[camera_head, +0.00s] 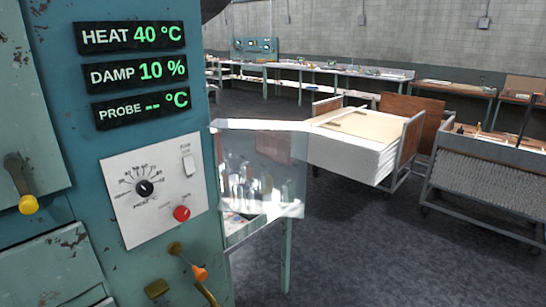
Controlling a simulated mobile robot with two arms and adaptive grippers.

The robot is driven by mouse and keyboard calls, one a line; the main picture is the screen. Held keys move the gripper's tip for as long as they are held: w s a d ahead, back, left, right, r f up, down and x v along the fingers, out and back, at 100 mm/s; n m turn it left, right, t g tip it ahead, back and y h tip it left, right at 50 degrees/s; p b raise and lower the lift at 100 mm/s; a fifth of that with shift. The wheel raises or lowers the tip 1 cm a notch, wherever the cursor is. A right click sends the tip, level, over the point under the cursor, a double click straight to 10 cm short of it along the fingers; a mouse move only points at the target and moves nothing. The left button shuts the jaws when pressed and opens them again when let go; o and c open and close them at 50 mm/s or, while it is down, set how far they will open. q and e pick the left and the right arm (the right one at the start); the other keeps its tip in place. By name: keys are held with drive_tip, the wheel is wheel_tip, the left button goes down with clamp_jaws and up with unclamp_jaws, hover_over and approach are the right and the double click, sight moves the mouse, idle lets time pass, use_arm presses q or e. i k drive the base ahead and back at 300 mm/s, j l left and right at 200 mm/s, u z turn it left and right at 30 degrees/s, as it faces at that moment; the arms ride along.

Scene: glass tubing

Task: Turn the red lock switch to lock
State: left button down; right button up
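The red lock switch (181,213) is a round red knob on the lower right of a white control plate (133,217), on the front of a teal machine cabinet at the left. Small print around it is too small to read, so I cannot tell its setting. A black dial (145,188) with a numbered scale sits to its left, and a pale rocker switch (188,165) sits above it. Neither of my grippers shows in this view. Nothing touches the red switch.
Three green readouts (135,70) show heat 40, damp 10 and probe blank. Handles with yellow (28,204) and orange (200,273) ends stick out. A clear panel (262,175) stands right of the cabinet. A cart with white sheets (352,150) stands beyond; floor at lower right is clear.

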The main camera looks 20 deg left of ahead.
sight(182, 213)
drive_tip(key=j+u, duration=0.1)
drive_tip(key=u, duration=0.3)
drive_tip(key=j+u, duration=0.1)
drive_tip(key=u, duration=0.35)
drive_tip(key=j+u, duration=0.1)
drive_tip(key=u, duration=0.3)
drive_tip(key=k, duration=0.05)
